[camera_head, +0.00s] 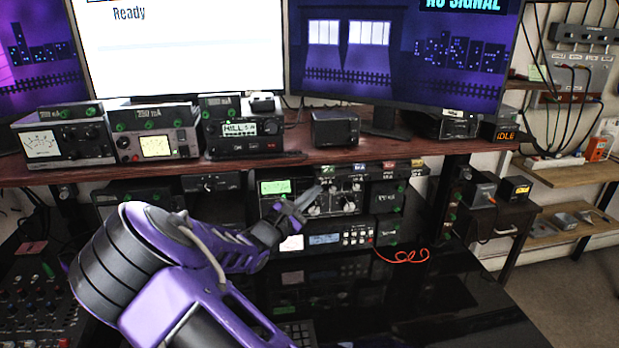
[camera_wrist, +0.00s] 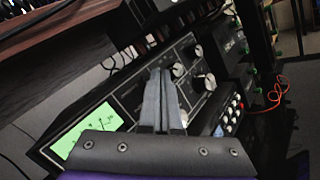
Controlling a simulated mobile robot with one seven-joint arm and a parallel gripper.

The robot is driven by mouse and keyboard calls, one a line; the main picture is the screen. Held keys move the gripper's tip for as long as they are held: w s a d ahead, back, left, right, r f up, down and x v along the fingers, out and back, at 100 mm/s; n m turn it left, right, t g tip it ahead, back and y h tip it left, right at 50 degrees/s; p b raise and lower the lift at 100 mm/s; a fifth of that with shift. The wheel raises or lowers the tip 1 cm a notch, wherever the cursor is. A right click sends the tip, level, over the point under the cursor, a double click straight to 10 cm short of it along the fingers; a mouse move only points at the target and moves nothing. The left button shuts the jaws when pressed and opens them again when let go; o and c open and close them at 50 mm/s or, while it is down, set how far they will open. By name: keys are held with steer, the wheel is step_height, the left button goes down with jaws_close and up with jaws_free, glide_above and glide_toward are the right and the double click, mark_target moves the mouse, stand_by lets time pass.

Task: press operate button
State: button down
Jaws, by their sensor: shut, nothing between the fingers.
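My gripper (camera_head: 309,194) is shut and empty, its two fingers together and pointing at the front of a black tuner unit under the desk shelf. That tuner unit (camera_head: 339,187) has a lit green meter (camera_head: 275,187) and several silver knobs. In the wrist view my fingertips (camera_wrist: 161,73) overlap the panel, close to the knobs (camera_wrist: 197,51) and right of the green meter (camera_wrist: 88,130). I cannot tell whether they touch it. The fingers hide part of the panel. I cannot make out a label reading operate; small buttons (camera_wrist: 232,108) line the unit below.
The wooden shelf (camera_head: 250,165) lies just above the tuner and carries meters and radios. Small black boxes (camera_head: 387,197) stand right of the tuner. A red cable (camera_head: 404,256) lies on the glossy black desk (camera_head: 440,300), which is mostly clear at the front right.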

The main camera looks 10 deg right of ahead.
steer(key=shift+s+p, duration=0.8)
steer(key=shift+s, duration=2.05)
